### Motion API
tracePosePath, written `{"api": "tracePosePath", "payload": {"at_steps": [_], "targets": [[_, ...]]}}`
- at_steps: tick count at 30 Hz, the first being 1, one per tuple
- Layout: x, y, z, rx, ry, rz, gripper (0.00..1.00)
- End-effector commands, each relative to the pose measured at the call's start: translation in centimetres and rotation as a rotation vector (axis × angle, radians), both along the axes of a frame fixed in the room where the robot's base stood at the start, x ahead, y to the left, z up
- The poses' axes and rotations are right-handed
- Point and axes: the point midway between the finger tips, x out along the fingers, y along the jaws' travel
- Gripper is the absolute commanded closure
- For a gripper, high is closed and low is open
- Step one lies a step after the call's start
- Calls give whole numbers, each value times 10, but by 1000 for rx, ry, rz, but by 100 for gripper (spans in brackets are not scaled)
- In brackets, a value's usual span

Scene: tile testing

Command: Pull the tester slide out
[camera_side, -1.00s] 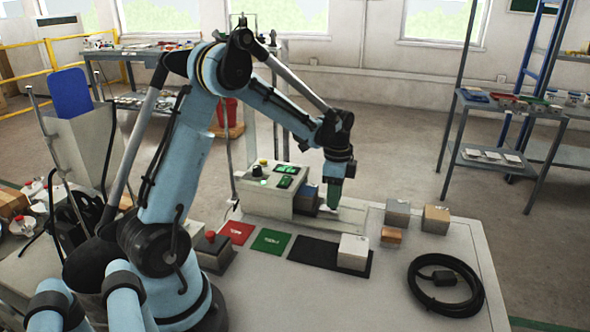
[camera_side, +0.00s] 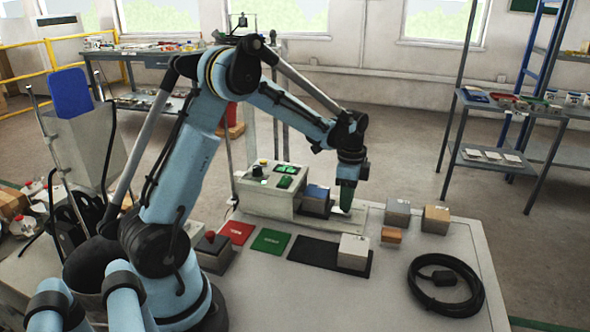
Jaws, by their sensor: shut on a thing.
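The tester (camera_side: 272,203) is a pale box with green lit panels on its sloped top, at the back of the bench. A block with a blue top and grey sides (camera_side: 315,207) sits just right of the tester body, on its low pale base. My gripper (camera_side: 346,205) points down at the right of that block, with green fingers low over the right end of the base. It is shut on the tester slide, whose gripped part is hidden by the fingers. A gap shows between the block and the fingers.
Grey (camera_side: 397,212) and tan (camera_side: 436,219) blocks and a small orange block (camera_side: 391,235) stand right of the gripper. A white block (camera_side: 353,252) stands on a black mat (camera_side: 312,250). Red (camera_side: 236,231) and green (camera_side: 270,241) mats lie left. A coiled black cable (camera_side: 445,284) lies front right.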

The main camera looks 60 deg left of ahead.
Motion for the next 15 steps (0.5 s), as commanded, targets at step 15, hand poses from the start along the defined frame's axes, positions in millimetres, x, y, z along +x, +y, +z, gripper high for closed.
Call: {"api": "tracePosePath", "payload": {"at_steps": [15], "targets": [[17,-16,0,1,-1,0,95]]}}
